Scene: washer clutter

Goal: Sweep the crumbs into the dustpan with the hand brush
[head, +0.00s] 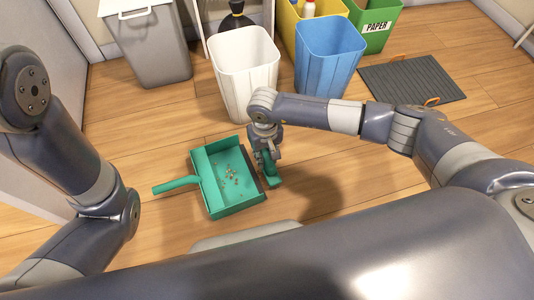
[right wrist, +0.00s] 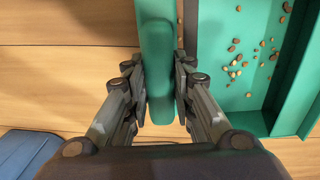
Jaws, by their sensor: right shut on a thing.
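The green dustpan (head: 222,183) lies on the wood floor, its handle pointing left and its dark lip on the right. The brown crumbs (head: 231,174) lie scattered on the pan's floor; they also show in the right wrist view (right wrist: 238,62). My right gripper (head: 267,160) points down just right of the dustpan's lip. It is shut on the green hand brush (head: 270,172), whose handle runs between the fingers in the right wrist view (right wrist: 158,50). The brush's bristles are hidden. My left gripper is out of view; only the left arm shows.
A white bin (head: 245,75) and a blue bin (head: 328,58) stand behind my right gripper. A grey bin (head: 150,45), a yellow bin and a green paper bin (head: 376,25) stand farther back. A dark mat (head: 412,80) lies at right. Floor right of the brush is clear.

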